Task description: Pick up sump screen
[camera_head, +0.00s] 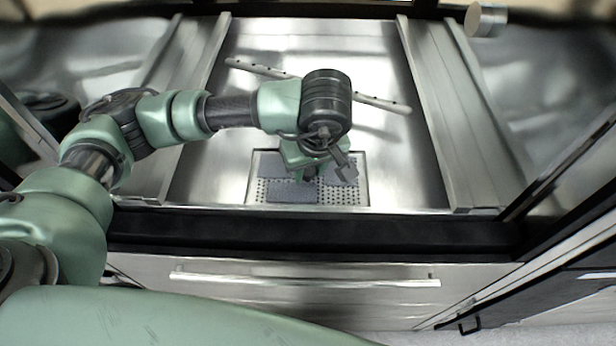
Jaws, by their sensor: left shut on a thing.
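The sump screen (350,194) is a perforated metal plate in a square recess at the front of the washer floor. Darker grey mesh-like patches show on it. My left gripper (318,178) reaches down over the middle of the screen and is shut on a part of it. The arm and wrist hide the screen's centre and the exact grip. The screen looks level with the recess; I cannot tell whether it is raised. My right gripper is out of view.
A pale spray arm (385,103) with small holes lies across the chamber behind my wrist. Metal rails (455,120) run along both sides. A dark front sill (400,236) and a panel with a long handle (300,280) are nearest. A metal cylinder (486,19) is at top right.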

